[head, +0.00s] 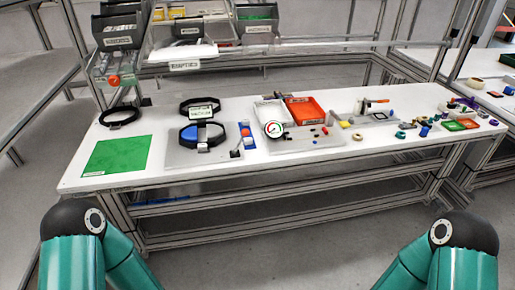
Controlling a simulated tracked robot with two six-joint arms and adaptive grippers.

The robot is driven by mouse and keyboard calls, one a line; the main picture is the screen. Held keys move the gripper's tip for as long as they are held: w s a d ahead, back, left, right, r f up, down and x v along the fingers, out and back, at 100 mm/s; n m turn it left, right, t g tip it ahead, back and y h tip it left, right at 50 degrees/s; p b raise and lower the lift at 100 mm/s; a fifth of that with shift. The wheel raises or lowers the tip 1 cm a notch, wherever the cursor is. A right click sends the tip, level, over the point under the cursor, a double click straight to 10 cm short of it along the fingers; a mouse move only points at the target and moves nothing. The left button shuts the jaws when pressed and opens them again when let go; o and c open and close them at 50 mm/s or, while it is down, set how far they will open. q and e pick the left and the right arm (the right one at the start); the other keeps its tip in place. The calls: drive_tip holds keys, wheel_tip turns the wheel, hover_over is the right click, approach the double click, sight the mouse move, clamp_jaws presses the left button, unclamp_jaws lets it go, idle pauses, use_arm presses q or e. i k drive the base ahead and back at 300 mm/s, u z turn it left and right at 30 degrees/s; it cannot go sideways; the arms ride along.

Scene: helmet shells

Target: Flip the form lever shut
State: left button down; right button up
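The form appears to be the dark ring with a blue inside (187,135) on a grey plate (180,157), left of the middle of the white bench. A small grey upright part (203,146) stands at the front of the ring. A small dark-knobbed part (236,153) sits at the plate's right edge; it may be the lever. It is too small to tell how the lever stands. Only the upper links of my two arms show at the bottom corners, well short of the bench. Neither gripper is in view.
A green mat (117,155) and a black ring (119,117) lie to the left. Another dark ring with a label stands behind the form. A gauge (273,129), a white tray (268,113) and a red tray (305,110) are to the right. Bins hang above the back.

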sight(245, 132)
drive_tip(key=z, duration=0.35)
drive_tip(key=i, duration=0.65)
drive_tip(key=z, duration=0.65)
drive_tip(key=i, duration=1.15)
drive_tip(key=u, duration=0.9)
